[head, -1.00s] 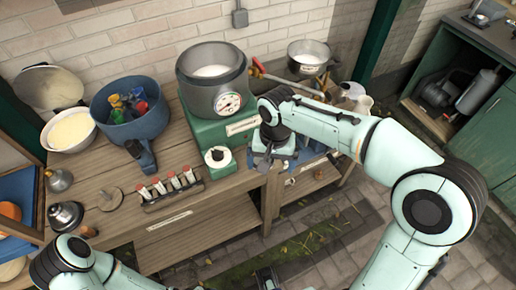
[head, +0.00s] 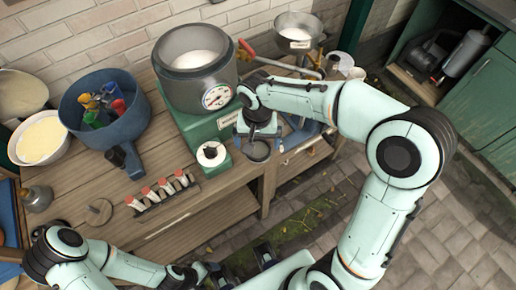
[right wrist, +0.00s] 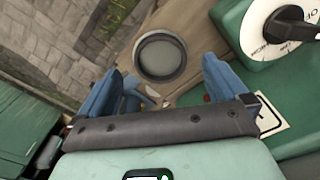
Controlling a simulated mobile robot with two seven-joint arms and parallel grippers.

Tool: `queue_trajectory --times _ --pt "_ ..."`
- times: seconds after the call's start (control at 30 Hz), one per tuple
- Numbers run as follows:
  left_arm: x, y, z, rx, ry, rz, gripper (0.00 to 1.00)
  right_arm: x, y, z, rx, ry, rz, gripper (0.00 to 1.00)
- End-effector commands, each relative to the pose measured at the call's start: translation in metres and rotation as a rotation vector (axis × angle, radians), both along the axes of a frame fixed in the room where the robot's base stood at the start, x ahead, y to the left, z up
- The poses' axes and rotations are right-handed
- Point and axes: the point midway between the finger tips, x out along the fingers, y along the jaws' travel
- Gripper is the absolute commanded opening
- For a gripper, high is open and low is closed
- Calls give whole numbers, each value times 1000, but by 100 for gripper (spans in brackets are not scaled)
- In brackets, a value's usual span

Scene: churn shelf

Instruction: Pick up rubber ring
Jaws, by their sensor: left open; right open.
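A dark grey round ring-like piece (right wrist: 160,57), which I take for the rubber ring, lies on the wooden bench near its front edge. It shows in the head view (head: 257,151) just right of the green scale's dial. In the right wrist view its middle looks grey; I cannot tell whether it is open through. My right gripper (right wrist: 164,68) is open, its blue fingers on either side of the ring in the picture. The gap in height is unclear. In the head view this gripper (head: 258,132) is above and behind the ring. My left gripper (head: 265,256) is open and empty, low in front of the bench.
The green scale base (head: 199,130) with a large grey pot (head: 195,85) stands close left of the ring. A red-handled tap (head: 247,50) is behind. A rack of red-capped vials (head: 160,190), a blue tub (head: 120,125) and white bowls (head: 40,138) fill the left.

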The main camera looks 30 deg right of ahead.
Motion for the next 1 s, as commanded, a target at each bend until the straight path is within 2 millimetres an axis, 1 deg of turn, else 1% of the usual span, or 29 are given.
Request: queue_trajectory --times 0.07,0.23,0.37,0.47,0.67,0.77,0.8,0.83,1.0 --pt "0 0 0 0 0 0 81 1 -2 -7 -1 4 -1 100" --pt "0 0 0 0 -1 0 81 7 -7 -32 -1 6 -1 100" --pt "0 0 -1 0 0 0 81 7 -7 -48 0 4 0 100" --pt "0 0 -2 0 0 0 81 7 -7 -52 0 1 0 100" --pt "0 0 -2 0 0 0 81 8 -7 -52 0 1 0 100" --pt "0 0 -2 0 0 0 81 8 -7 -52 1 1 0 71" --pt "0 0 -2 0 0 0 81 8 -7 -52 1 1 0 58" --pt "0 0 -2 0 0 0 81 8 -7 -52 1 1 0 51" --pt "0 0 -2 0 0 0 81 8 -7 -52 1 1 0 51"
